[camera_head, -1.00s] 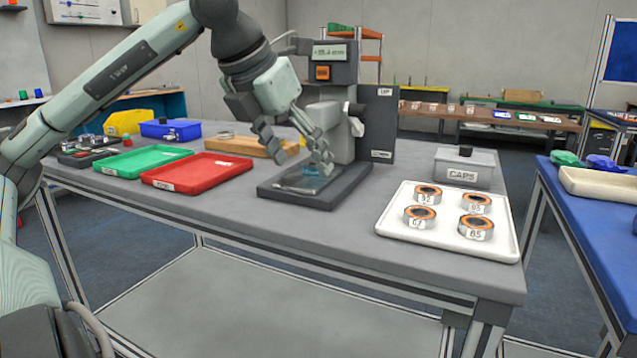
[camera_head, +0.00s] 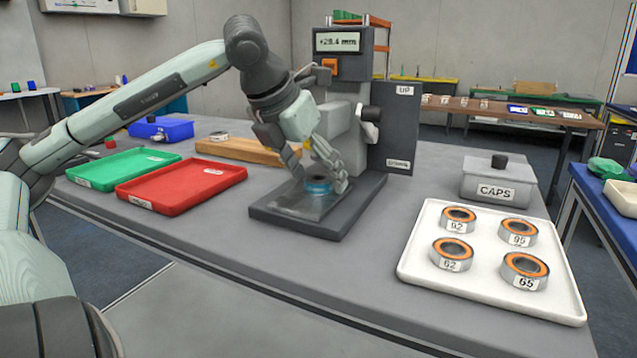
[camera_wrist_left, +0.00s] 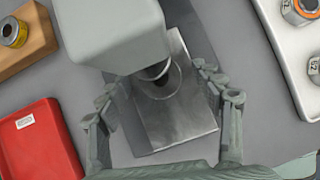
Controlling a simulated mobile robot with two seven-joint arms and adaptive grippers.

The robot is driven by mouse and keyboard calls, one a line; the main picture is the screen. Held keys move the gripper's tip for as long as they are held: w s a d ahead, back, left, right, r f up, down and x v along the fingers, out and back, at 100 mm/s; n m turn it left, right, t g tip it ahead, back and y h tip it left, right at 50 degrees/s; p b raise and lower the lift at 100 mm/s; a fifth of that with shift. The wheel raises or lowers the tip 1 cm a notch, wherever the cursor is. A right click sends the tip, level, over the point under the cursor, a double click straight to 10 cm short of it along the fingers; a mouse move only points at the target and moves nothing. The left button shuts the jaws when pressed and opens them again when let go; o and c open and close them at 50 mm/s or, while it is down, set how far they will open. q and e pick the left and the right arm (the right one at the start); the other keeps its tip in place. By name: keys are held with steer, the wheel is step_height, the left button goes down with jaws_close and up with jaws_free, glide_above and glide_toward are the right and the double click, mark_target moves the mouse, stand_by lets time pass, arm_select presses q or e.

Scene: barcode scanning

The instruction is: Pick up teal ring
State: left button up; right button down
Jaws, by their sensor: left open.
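The teal ring (camera_head: 318,187) sits on the metal plate of the dark-based press-like device (camera_head: 334,228), below its head. My left gripper (camera_head: 320,180) is open, its fingers coming down on either side of the ring and partly covering it. I cannot tell whether the fingers touch it. In the left wrist view the open fingers (camera_wrist_left: 158,85) straddle a round shape under the device's head, above the bare metal plate (camera_wrist_left: 178,118); no teal shows there. My right gripper is in neither current view.
A red tray (camera_head: 182,190) and a green tray (camera_head: 124,169) lie left of the device, with a wooden block (camera_head: 235,150) behind. A white tray (camera_head: 420,270) with several orange-faced rings and a CAPS box (camera_head: 497,182) stand right. The front tabletop is clear.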

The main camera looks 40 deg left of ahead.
arm_select(q)
steer(key=shift+c, duration=0.6)
steer(key=c, duration=1.4)
steer(key=shift+o, duration=0.2)
steer(key=shift+r, duration=0.15)
